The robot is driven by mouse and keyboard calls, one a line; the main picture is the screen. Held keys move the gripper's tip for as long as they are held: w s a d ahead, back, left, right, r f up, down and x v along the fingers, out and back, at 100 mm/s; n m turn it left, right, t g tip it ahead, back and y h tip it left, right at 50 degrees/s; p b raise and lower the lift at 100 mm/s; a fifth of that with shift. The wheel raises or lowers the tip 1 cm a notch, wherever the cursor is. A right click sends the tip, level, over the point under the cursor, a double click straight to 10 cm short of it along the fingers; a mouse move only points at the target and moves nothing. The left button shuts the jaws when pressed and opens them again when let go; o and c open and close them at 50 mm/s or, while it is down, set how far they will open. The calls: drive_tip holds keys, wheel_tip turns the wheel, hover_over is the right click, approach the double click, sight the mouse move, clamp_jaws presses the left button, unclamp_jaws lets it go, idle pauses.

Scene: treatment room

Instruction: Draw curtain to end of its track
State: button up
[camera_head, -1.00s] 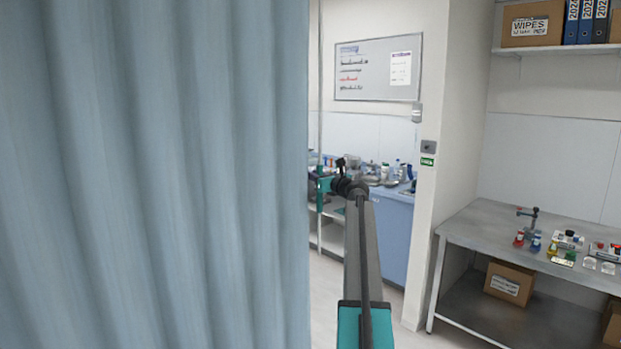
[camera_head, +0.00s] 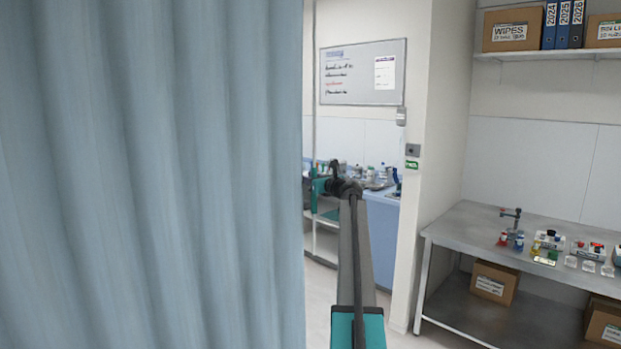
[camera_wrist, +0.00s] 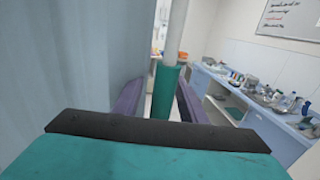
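The pale blue curtain (camera_head: 150,180) hangs in folds over the left half of the head view, and its free edge is upright near the middle. It also fills the left of the wrist view (camera_wrist: 65,70). A pale upright pole (camera_wrist: 174,30) with a teal grip (camera_wrist: 165,92) stands by that edge. My gripper (camera_wrist: 163,100) has a purple-grey finger on each side of the teal grip and looks shut on it, though finger contact is partly hidden. In the head view my gripper (camera_head: 316,186) is small, at the curtain's edge. The curtain's track is out of view.
A metal table (camera_head: 455,225) with small bottles and boxes stands at the right, beside a wall end (camera_head: 425,120). A blue counter (camera_head: 383,235) with supplies is behind my arm. Floor shows between the curtain and the table.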

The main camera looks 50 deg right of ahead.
drive_tip(key=shift+s, duration=0.1)
drive_tip(key=s+a+b, duration=0.2)
drive_tip(key=s+b, duration=0.1)
drive_tip(key=s, duration=1)
drive_tip(key=shift+s+a, duration=0.2)
drive_tip(key=shift+a, duration=0.1)
